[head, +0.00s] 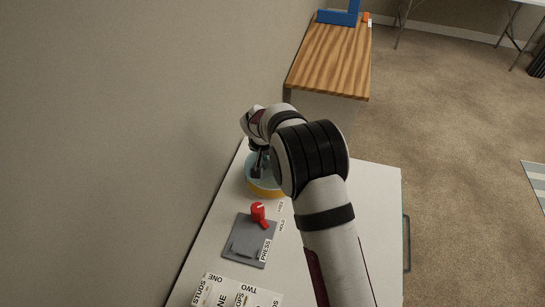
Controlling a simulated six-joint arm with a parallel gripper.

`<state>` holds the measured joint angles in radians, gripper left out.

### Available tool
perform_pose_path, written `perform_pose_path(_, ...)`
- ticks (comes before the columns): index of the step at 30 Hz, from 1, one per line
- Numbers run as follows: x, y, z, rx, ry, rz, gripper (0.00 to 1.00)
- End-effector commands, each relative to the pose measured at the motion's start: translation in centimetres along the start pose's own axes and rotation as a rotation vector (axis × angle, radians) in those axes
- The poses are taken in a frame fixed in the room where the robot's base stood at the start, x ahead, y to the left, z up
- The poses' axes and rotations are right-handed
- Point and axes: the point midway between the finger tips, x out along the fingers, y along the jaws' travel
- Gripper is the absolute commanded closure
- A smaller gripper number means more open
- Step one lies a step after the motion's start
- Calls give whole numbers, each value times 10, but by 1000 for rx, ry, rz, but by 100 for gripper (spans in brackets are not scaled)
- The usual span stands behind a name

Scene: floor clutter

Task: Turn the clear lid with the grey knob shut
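A round container (267,193) with a yellow-orange side and a pale teal top stands on the white table near its wall-side edge. My gripper (257,170) points down over its top, at the left part of the circle. Its dark fingers are small here, and I cannot tell whether they are open or shut, or whether they touch anything. The clear lid and its grey knob cannot be made out apart from the container and the fingers. My arm hides the container's right side.
A grey plate (243,250) with a red lever (259,213) and a "PRESS" label lies nearer on the white table (375,185). A labelled white board (232,292) is at the front. A wooden table (335,55) stands beyond. The wall runs close along the left.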

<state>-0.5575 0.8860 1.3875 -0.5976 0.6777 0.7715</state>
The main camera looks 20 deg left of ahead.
Motion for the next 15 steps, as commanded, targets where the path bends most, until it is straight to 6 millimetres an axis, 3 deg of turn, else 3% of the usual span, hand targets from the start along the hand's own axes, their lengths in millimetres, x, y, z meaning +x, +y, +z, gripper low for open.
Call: perform_pose_path(15, 1, -2, 2, 431, -5, 179, 100)
